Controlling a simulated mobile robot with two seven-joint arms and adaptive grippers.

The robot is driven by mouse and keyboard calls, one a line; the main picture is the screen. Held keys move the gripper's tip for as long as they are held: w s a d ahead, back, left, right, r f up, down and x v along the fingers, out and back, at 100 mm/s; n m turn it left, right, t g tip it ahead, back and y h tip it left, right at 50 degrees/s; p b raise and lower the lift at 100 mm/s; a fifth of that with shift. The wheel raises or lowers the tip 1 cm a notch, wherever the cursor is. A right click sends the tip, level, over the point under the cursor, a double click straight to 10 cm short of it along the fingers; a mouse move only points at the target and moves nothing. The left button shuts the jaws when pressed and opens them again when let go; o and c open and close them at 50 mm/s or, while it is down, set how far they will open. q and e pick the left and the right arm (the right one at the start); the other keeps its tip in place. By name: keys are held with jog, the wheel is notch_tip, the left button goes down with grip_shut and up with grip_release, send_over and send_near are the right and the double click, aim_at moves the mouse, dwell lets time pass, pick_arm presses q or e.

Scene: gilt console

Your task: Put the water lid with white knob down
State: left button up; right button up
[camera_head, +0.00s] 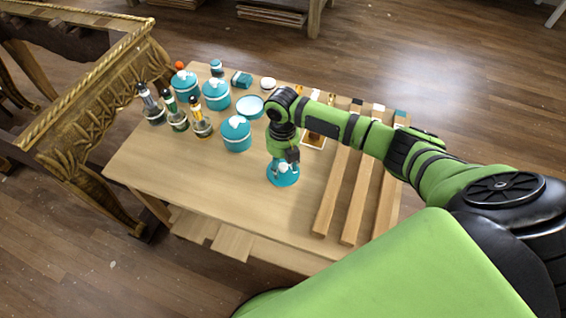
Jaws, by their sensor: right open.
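A teal lid (283,180) with a white knob is low over the bare middle of the table, and it looks to be lying on the tabletop. My right gripper (283,166) points down right above it, with its open fingers around or beside the knob. The fingers partly hide the knob, and I cannot tell whether they touch it. A teal pot without a lid (249,107) stands farther back, its pale inside showing. My left gripper is out of view.
Lidded teal pots (236,134) stand left of my arm. Several small bottles (202,123) line the table's left side. Long wooden bars (363,203) lie at the right. The front left of the wooden table (190,178) is clear. A carved gilt console (88,105) stands close at left.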

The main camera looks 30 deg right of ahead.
aim_at(283, 164)
notch_tip(283, 164, up, 12)
jog(key=shift+w+d, duration=0.15)
jog(key=shift+w, duration=0.25)
jog(key=shift+s, duration=0.1)
dwell(0.4)
